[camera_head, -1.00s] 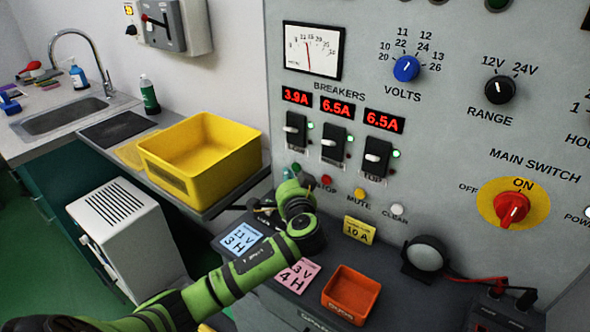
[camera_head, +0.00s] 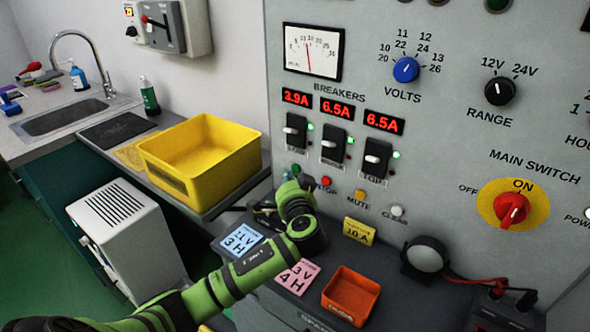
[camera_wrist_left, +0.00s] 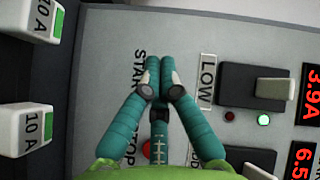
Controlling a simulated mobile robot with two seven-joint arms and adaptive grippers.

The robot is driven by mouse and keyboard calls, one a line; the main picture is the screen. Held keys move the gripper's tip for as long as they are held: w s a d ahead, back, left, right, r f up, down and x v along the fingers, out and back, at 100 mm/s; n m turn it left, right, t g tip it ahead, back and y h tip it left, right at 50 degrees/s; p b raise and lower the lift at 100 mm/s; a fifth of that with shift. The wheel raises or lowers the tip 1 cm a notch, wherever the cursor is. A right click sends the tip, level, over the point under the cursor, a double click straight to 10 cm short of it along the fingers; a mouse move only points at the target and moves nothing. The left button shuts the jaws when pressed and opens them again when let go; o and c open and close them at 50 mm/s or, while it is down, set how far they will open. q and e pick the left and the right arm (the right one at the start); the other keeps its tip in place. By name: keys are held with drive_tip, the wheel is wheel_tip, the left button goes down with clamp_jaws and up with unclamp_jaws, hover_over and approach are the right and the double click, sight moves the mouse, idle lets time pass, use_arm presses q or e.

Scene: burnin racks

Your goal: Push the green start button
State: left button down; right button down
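My left gripper (camera_wrist_left: 160,78) is shut, its teal fingers together with nothing seen between them. In the wrist view the fingertips lie over the grey panel beside the START label (camera_wrist_left: 139,70). The fingers hide the spot where the green start button would show in that view. In the head view a small green button (camera_head: 296,170) shows left of the red STOP button (camera_head: 326,182), just above my left wrist. My fingertips are close to it, but I cannot tell whether they touch. My right gripper is not in view.
The STOP button also shows in the wrist view (camera_wrist_left: 147,149), close to the fingers. Breaker switches (camera_head: 333,143) are above the button row. A yellow bin (camera_head: 180,180) stands left, and an orange tray (camera_head: 350,296) sits on the ledge below.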

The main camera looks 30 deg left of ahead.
use_arm(q)
drive_tip(key=shift+w, duration=0.1)
drive_tip(key=shift+w, duration=0.35)
drive_tip(key=shift+w+b, duration=0.4)
idle(0.7)
drive_tip(key=shift+s, duration=0.1)
drive_tip(key=shift+s+p, duration=0.45)
drive_tip(key=shift+s, duration=0.3)
drive_tip(key=shift+s+a+p, duration=0.2)
drive_tip(key=shift+s+p, duration=0.9)
drive_tip(key=shift+s, duration=1.4)
